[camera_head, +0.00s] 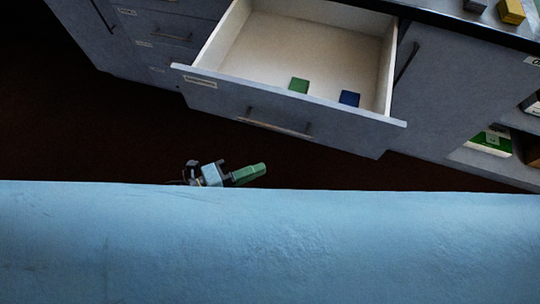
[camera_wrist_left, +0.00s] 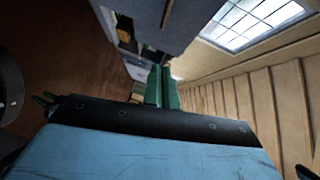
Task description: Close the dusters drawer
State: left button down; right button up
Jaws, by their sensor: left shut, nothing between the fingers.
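A wide grey drawer (camera_head: 290,115) stands pulled open from the cabinet, its white inside showing from above. It bears a small label at its left and a bar handle (camera_head: 279,128) on its front; I cannot read the label. A green block-like item (camera_head: 299,86) and a dark blue item (camera_head: 349,99) lie inside near the front panel. My left gripper (camera_head: 262,169) is below the drawer front in the head view, apart from it, with its green fingers together and empty. The fingers also show in the left wrist view (camera_wrist_left: 163,87).
Smaller closed drawers (camera_head: 160,38) with labels are left of the open drawer. A grey door (camera_head: 440,85) with a handle is to its right, then an open shelf (camera_head: 487,160). A yellow block (camera_head: 511,11) sits on the dark countertop. The dark floor before the cabinet looks clear.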

pick_arm(q)
send_near(308, 138)
jog(key=s+d, duration=0.1)
jog(key=d, duration=0.3)
jog(key=shift+w+d+f+b, duration=0.15)
jog(key=shift+w+b, duration=0.05)
jog(key=shift+w, duration=0.4)
jog(key=shift+w+d+f+b, duration=0.15)
jog(key=shift+w+d+f, duration=0.05)
jog(key=shift+w, duration=0.4)
jog(key=shift+w+d+f+b, duration=0.15)
jog(key=shift+w+b, duration=0.05)
jog(key=shift+w, duration=0.4)
jog(key=shift+w, duration=0.1)
